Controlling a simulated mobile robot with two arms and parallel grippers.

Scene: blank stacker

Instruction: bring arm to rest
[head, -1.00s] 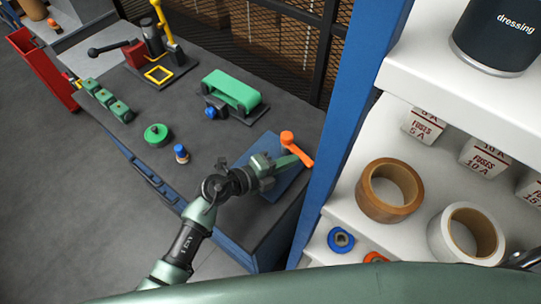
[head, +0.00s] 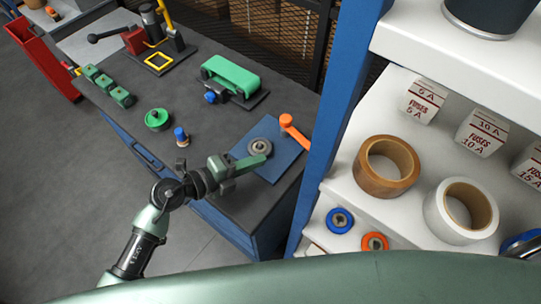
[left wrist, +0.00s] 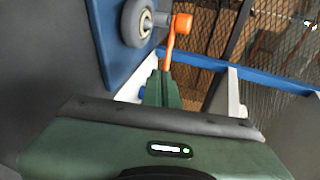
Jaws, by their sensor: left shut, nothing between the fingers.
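My left gripper (head: 256,164) is shut and empty, its green fingers together. In the head view it is over the near edge of the blue mat (head: 289,158), in front of a grey wheel (head: 260,146). In the left wrist view the shut fingers (left wrist: 161,88) point toward an orange-headed part (left wrist: 175,38), with the wheel (left wrist: 137,23) at upper left. My right gripper is not in view.
The dark bench (head: 205,135) holds a green belt unit (head: 231,77), a green round knob (head: 157,118), a blue-topped peg (head: 180,137) and several green blocks. A blue post (head: 330,130) and white shelves with tape rolls (head: 386,166) stand close on the right.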

